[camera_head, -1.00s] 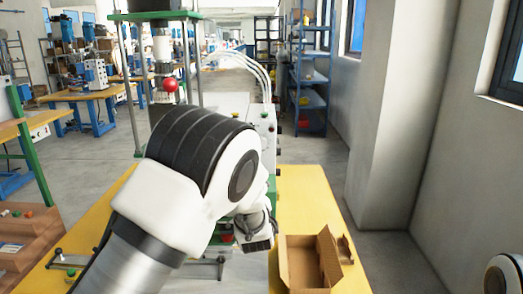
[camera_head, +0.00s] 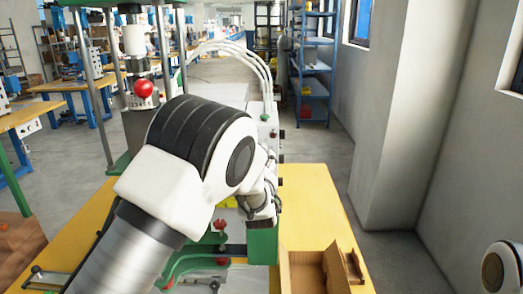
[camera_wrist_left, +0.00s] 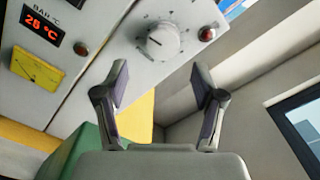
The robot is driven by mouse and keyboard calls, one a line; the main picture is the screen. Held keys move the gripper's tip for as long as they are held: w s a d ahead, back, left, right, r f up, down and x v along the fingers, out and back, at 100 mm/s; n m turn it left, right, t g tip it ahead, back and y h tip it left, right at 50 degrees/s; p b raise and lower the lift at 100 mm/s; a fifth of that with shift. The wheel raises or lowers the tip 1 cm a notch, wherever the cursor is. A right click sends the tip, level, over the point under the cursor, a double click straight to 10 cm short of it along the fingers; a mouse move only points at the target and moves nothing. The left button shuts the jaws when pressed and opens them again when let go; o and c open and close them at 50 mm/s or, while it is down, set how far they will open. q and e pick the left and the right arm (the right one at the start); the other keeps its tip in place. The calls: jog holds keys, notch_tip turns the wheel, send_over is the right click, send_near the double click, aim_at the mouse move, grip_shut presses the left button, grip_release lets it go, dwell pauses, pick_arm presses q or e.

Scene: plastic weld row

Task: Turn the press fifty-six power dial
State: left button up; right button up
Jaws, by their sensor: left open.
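In the left wrist view, a grey-white control panel (camera_wrist_left: 115,50) carries a round white power dial (camera_wrist_left: 163,41) with a scale printed around it. My left gripper (camera_wrist_left: 160,88) is open and empty. Its two fingers lie apart below the dial in the picture, one on each side of it, and do not appear to touch it. In the head view, my left arm covers much of the press (camera_head: 140,118), and my left gripper (camera_head: 262,218) is partly hidden beside the press's right side. The dial's face cannot be made out there. My right gripper is out of view.
The panel also bears a red lamp (camera_wrist_left: 207,34), a red temperature display (camera_wrist_left: 43,27) and a yellow gauge (camera_wrist_left: 38,72). An open cardboard box (camera_head: 300,268) sits on the yellow table (camera_head: 315,195). A wall with windows stands to the right.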

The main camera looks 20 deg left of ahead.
pick_arm(q)
jog(key=p+x, duration=0.2)
jog(key=x, duration=0.3)
jog(key=shift+w+a+r, duration=0.1)
jog(key=shift+w+r, duration=0.05)
jog(key=shift+w, duration=0.15)
jog(key=shift+s+r, duration=0.15)
jog(key=shift+s, duration=0.05)
jog(key=c, duration=1.1)
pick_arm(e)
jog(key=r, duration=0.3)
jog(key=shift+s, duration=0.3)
